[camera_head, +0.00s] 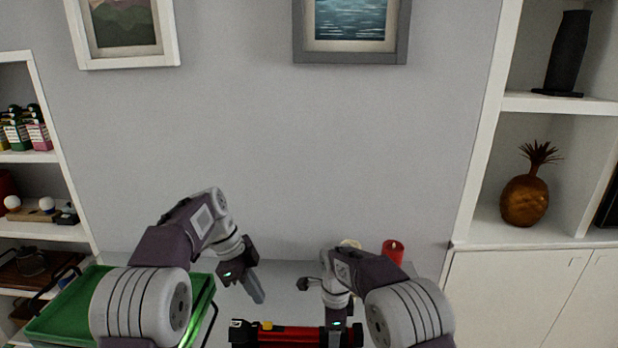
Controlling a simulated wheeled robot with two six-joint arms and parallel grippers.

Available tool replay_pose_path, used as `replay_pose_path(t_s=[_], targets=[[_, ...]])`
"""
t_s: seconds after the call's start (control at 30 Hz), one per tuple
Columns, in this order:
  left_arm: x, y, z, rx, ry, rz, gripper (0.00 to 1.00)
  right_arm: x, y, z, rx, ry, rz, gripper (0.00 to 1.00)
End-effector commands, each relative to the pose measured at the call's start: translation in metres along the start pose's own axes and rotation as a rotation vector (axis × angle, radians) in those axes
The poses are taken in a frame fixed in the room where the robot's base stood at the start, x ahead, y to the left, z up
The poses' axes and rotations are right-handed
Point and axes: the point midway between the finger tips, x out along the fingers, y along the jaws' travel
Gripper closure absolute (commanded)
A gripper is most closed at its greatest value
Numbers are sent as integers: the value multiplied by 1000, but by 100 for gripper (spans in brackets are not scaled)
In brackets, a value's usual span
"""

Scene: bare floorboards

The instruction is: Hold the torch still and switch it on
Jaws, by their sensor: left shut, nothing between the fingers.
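The torch (290,335) is red with black ends and lies level at the bottom of the head view, its lower side close to the picture's edge. My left gripper (257,293) is shut and empty. Its fingers point down and to the right, above and apart from the torch's left end. My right gripper (337,335) points down at the right part of the torch, and its grey finger overlaps the torch there. Whether its fingers are closed on the torch is hidden.
A green tray (60,325) stands at the lower left, beside my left arm. A red candle (393,250) stands behind my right arm. Shelves flank the grey wall, one holding a pineapple ornament (525,200).

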Motion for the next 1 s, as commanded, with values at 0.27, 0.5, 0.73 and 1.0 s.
replay_pose_path(t_s=[0.27, 0.5, 0.73, 1.0], targets=[[0, 0, 0, 0, 0, 0, 100, -44, -2, 1, 0, -2, -7, 39], [0, 0, 0, 0, 0, 0, 100, -100, -1, 0, 0, -1, -4, 39], [0, 0, 0, 0, 0, 0, 100, -120, 0, 0, 0, 0, 0, 39], [-45, 7, -27, 37, -3, -37, 100, -180, -3, -29, 62, -17, -57, 39]])
